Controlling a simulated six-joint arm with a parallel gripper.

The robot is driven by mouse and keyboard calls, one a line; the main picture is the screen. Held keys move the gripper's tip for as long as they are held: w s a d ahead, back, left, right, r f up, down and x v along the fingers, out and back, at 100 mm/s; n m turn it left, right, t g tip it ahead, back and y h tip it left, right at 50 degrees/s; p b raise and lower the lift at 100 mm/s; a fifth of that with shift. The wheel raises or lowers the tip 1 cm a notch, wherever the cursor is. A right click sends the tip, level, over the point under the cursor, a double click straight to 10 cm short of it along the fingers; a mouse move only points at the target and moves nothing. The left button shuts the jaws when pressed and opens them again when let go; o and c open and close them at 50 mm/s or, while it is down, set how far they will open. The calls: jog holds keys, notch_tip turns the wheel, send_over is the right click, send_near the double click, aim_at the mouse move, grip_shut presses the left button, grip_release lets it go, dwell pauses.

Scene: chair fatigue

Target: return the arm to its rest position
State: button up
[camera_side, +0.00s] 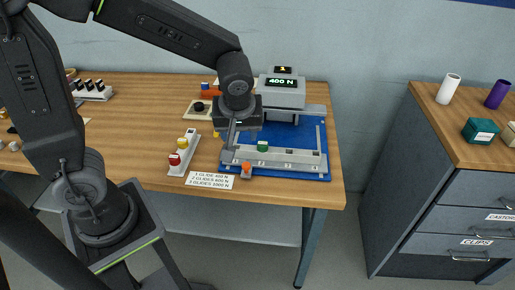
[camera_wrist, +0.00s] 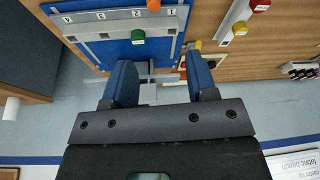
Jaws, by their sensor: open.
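My gripper (camera_side: 235,132) hangs over the wooden bench, just left of the grey test machine (camera_side: 281,92) with its lit display reading 400 N. In the wrist view my gripper (camera_wrist: 162,82) has its two blue fingers apart with nothing held between them. Below it lies the blue base (camera_side: 312,142) with a grey numbered rail (camera_side: 300,158). A green piece (camera_side: 262,146) stands on the rail, and an orange piece (camera_side: 246,168) is at its front edge. The green piece (camera_wrist: 138,37) is also in the wrist view, beyond the fingers.
A white rack (camera_side: 184,153) with red and yellow pieces and a label card (camera_side: 210,181) lie left of the base. A control box with a black knob (camera_side: 199,107) is behind. A drawer cabinet (camera_side: 465,215) stands right, across a floor gap. Free bench lies left.

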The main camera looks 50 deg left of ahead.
jog(key=s+r+m+t+h, duration=0.3)
jog(key=s+r+m, duration=0.6)
jog(key=s+m, duration=0.2)
jog(key=shift+s, duration=0.3)
dwell(1.1)
